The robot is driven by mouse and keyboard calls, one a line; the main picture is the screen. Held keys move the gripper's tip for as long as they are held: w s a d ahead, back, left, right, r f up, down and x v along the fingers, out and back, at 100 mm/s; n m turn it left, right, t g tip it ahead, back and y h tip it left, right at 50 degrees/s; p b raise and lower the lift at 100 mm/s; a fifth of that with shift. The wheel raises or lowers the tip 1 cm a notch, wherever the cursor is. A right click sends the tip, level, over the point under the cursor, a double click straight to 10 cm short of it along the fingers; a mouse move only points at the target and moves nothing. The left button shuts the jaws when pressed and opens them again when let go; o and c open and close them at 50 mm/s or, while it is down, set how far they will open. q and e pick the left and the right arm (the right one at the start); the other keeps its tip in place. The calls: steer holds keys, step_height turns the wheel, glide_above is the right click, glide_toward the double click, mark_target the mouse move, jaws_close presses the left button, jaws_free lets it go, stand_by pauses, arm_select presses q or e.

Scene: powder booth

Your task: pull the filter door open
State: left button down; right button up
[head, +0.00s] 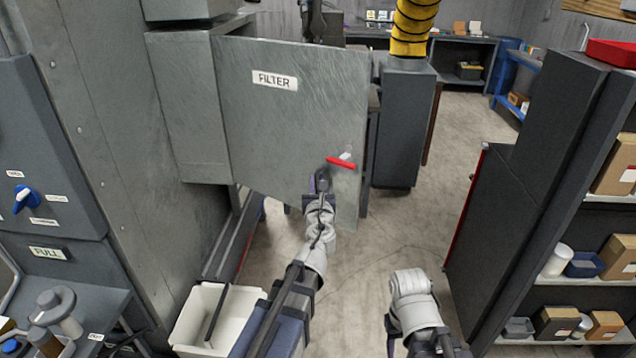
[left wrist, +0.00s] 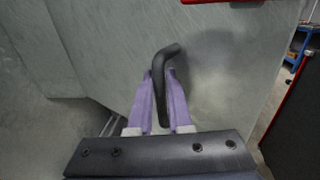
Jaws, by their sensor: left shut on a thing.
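The grey filter door (head: 285,115), with a white FILTER label (head: 274,80), is a large upright panel joined at its left edge to a grey housing (head: 188,110). I cannot see behind it, so how far it stands open is unclear. A red lever (head: 341,163) is on its lower right. My left gripper (head: 322,182) is at the door's lower right, just below and left of the lever. In the left wrist view, its purple fingers (left wrist: 161,100) are shut on a dark bent handle (left wrist: 166,58) in front of the door face. My right gripper is out of view.
A white bin (head: 215,318) stands below my left arm. A dark shelf unit (head: 525,170) with boxes is at the right. A grey cabinet (head: 403,125) under a yellow hose (head: 413,25) stands beyond the door. The floor between the door and shelves is clear.

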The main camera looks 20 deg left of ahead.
arm_select(q)
steer(key=shift+s+a, duration=0.2)
steer(key=shift+s, duration=0.15)
steer(key=c, duration=0.8)
jaws_free()
steer(key=shift+c, duration=0.2)
